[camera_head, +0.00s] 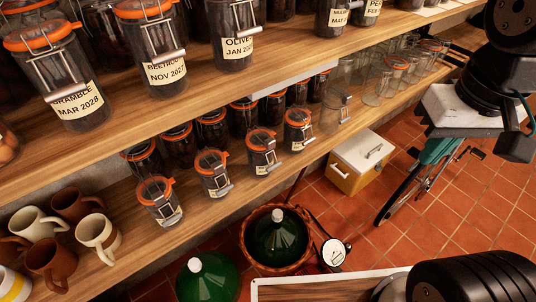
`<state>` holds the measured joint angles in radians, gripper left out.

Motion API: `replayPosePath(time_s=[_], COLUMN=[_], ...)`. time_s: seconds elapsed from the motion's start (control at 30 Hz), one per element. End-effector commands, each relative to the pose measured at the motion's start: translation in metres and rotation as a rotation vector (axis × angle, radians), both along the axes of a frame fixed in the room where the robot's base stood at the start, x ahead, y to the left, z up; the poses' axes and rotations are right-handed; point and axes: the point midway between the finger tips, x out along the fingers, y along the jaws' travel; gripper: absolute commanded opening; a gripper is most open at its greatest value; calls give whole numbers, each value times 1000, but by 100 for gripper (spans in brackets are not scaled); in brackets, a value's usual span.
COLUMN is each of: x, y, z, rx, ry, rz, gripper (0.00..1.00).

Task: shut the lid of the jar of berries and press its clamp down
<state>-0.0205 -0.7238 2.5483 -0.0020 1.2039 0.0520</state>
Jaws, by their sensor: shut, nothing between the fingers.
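A glass jar labelled "BRAMBLE MAR 2028" (88,105) stands on the upper shelf at the top left in the head view. The jar's contents look dark. My gripper's fingers are not in view; only dark parts of my own body show at the right edges.
Beside it stand jars labelled beetroot (165,75) and olives (238,48). The lower shelf holds smaller orange-rimmed jars (213,172), mugs (97,236) and empty glass jars. Green demijohns, one in a basket (246,232), a yellow-and-white box (361,160) and a bicycle stand on the tiled floor.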

Motion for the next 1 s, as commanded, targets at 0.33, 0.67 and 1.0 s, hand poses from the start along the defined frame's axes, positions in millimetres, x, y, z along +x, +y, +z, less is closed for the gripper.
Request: replayPosePath(time_s=[0.33, 0.67, 1.0], x=[103, 169, 195], y=[72, 182, 208], z=[-48, -141, -156], rx=[51, 92, 195], ry=[52, 76, 26], rz=[-278, -622, -925], gripper=[0, 0, 0])
